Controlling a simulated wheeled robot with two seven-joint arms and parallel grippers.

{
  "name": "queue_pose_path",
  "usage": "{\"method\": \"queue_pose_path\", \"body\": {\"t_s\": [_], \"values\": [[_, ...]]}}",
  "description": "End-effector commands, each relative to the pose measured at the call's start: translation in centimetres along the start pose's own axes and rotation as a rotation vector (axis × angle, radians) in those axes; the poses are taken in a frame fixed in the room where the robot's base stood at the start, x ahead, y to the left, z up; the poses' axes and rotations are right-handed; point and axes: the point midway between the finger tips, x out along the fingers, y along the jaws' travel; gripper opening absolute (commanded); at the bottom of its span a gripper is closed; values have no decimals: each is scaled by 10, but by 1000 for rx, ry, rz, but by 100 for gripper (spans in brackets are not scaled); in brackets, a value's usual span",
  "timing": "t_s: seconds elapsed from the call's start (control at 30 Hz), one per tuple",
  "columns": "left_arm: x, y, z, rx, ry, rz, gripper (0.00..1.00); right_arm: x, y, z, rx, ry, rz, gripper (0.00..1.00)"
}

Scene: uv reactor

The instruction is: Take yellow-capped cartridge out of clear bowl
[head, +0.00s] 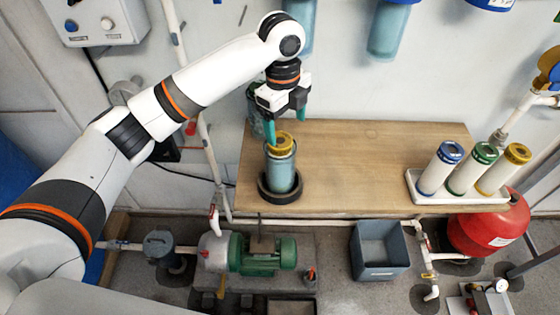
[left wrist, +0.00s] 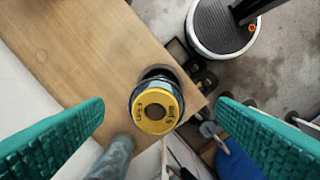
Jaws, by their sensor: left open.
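The yellow-capped cartridge (head: 281,141) stands upright in the clear bluish bowl (head: 282,174), which sits in a black ring (head: 268,194) at the left end of the wooden bench. Its cap sticks up above the bowl rim. My left gripper (head: 285,126) is open just above the cap, pointing down with its two green fingers apart. In the left wrist view the yellow cap (left wrist: 154,106), with its dark centre hole, lies between the two fingers (left wrist: 161,103), with clear gaps on both sides. The cartridge body is mostly hidden inside the bowl. My right gripper is not in view.
A white tray (head: 432,199) at the bench's right end holds three white cartridges with blue (head: 450,152), green (head: 485,153) and yellow (head: 517,153) caps. Clear housings (head: 388,30) hang on the wall behind. A grey bin (head: 380,268) stands on the floor. The bench middle is bare.

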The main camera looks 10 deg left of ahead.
Motion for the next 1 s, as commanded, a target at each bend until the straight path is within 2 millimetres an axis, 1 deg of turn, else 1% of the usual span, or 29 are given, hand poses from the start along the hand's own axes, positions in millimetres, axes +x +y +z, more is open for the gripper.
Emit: {"method": "queue_pose_path", "body": {"t_s": [0.03, 0.1, 0.2, 0.27, 0.37, 0.5, 0.6, 0.7, 0.87, 1.0], "values": [[-17, 2, -9, 22, 20, -8, 80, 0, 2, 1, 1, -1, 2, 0], [-32, 3, -16, 49, 33, -22, 80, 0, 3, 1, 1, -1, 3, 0], [-45, 3, -22, 74, 42, -36, 80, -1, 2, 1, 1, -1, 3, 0], [-46, 3, -24, 82, 44, -42, 80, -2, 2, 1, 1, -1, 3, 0], [-36, 2, -25, 85, 44, -45, 80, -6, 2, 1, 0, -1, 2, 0], [-11, 1, -26, 84, 42, -45, 80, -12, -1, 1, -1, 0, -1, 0], [4, 1, -27, 83, 43, -43, 80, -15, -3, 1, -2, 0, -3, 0], [14, 1, -27, 84, 43, -42, 80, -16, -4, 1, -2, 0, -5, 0], [24, 3, -27, 84, 44, -41, 80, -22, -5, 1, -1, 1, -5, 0], [45, 7, -27, 83, 43, -43, 80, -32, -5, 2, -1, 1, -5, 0]]}}
